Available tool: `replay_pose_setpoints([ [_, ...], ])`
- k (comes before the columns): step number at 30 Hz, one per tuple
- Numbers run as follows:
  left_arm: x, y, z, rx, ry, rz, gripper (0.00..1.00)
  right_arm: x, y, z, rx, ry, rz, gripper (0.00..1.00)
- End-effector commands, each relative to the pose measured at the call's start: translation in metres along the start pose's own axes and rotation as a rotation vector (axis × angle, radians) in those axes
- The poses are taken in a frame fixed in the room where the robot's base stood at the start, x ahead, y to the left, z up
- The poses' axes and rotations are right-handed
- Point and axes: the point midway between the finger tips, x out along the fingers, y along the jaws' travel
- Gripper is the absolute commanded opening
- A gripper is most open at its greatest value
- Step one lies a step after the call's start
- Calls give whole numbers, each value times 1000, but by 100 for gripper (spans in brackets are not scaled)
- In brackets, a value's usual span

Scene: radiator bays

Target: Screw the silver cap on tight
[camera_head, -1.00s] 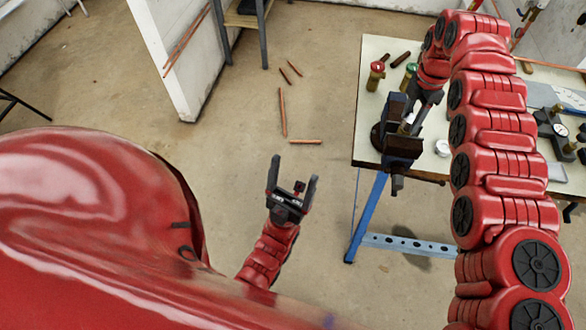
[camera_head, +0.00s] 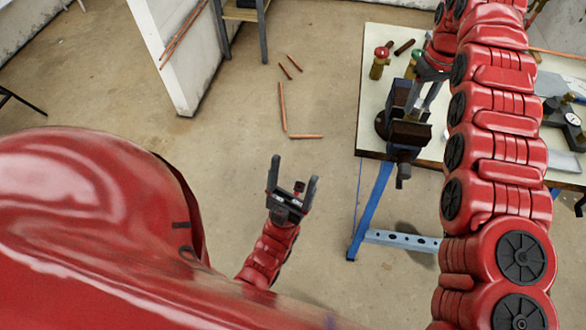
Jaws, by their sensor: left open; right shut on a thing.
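My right gripper (camera_head: 424,104) points down over the dark bench vise (camera_head: 407,133) near the front left corner of the workbench. It is shut on a small silvery piece, which looks like the silver cap; its outline is small and partly hidden by the fingers. Whether it touches anything held in the vise cannot be told. My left gripper (camera_head: 293,186) is open and empty, fingers up, over the bare floor left of the bench.
The pale workbench (camera_head: 374,100) carries a red-topped brass fitting (camera_head: 379,63), a green-topped one (camera_head: 413,64) and a dark gauge tool (camera_head: 562,122). Copper pipes (camera_head: 283,107) lie on the floor. A blue bench leg (camera_head: 370,210) stands right of my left gripper.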

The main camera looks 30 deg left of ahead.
Motion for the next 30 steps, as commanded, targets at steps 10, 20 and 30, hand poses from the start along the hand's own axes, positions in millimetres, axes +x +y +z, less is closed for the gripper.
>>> replay_pose_setpoints([
  [10, 6, 0, -1, 0, 0, 0, 80, -1, -1, 0, 699, -1, -1, 0],
  [20, 16, -1, -3, 0, 0, 0, 80, 0, 0, 0, 1140, -1, 0, 0],
  [30, 15, -1, -3, 0, 0, 0, 80, 1, 0, 0, 1144, 0, 0, 64],
])
